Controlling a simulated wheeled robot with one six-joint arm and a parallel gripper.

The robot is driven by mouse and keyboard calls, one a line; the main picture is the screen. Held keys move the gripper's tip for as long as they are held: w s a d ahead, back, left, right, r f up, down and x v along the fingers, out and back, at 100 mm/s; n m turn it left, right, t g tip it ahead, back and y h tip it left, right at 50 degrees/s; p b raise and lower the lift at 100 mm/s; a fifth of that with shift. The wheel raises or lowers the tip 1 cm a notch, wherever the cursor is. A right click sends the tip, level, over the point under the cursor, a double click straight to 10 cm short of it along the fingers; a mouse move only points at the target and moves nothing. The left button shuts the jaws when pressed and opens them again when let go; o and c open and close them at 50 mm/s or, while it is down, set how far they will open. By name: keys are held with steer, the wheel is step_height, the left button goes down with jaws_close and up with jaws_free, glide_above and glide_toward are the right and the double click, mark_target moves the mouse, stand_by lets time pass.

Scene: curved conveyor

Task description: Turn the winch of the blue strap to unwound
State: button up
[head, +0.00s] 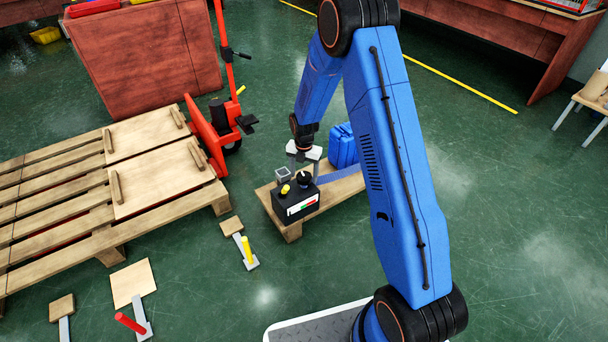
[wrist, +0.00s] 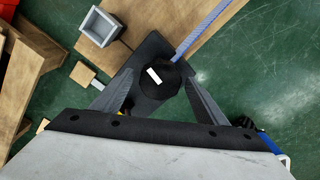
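My gripper (head: 303,168) is above the knob, pointing down. In the wrist view the knob (wrist: 168,84) carries a white mark and lies between the spread fingers (wrist: 158,78). The fingers look open, with no clear contact.
A grey square cup (head: 283,174) and a yellow knob (head: 285,189) are close to the black knob. A pallet (head: 120,200) and a red pallet jack (head: 215,130) stand at left. Yellow (head: 247,250) and red (head: 130,323) levers stand in front.

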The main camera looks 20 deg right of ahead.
mark_target(304, 176)
step_height(304, 176, up, 17)
steer(key=shift+r, duration=0.2)
stand_by(0.6)
stand_by(0.3)
steer(key=s+d+r+m+t, duration=0.1)
steer(key=s+d+r+m, duration=0.1)
steer(key=s+r+m, duration=0.55)
steer(key=s+d+r+m+t, duration=0.15)
steer(key=s+r+m, duration=0.35)
steer(key=s+r, duration=0.6)
steer(key=s+d+r+m+t, duration=0.1)
steer(key=s+r+m, duration=0.1)
steer(key=s+m, duration=0.6)
steer(key=s+d+r+m+t, duration=0.1)
steer(key=s+m, duration=0.7)
steer(key=s, duration=0.8)
steer(key=shift+s+d+r, duration=0.3)
steer(key=shift+d+r, duration=0.05)
steer(key=shift+d, duration=0.35)
